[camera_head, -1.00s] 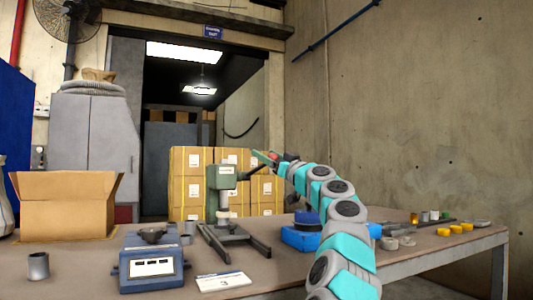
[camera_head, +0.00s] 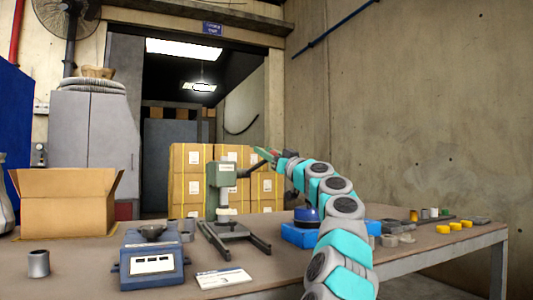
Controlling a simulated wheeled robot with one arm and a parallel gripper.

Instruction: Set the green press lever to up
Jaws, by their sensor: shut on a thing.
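The green press (camera_head: 223,180) stands upright on the table, on a dark base with two legs that spread toward the front right. Its dark lever (camera_head: 254,168) sticks out from the right of the press head and slopes up to the right. My gripper (camera_head: 266,154) is at the lever's upper end, above and right of the press head, and is shut on it. The jaws are small in this view, and the exact contact is partly hidden. My arm reaches up to it from the front right.
An open cardboard box (camera_head: 66,204) stands at the left, a blue scale (camera_head: 152,262) and a white card (camera_head: 224,278) at the front. A blue block (camera_head: 300,236) sits behind my arm. Several small parts, including yellow ones (camera_head: 455,226), lie at the right.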

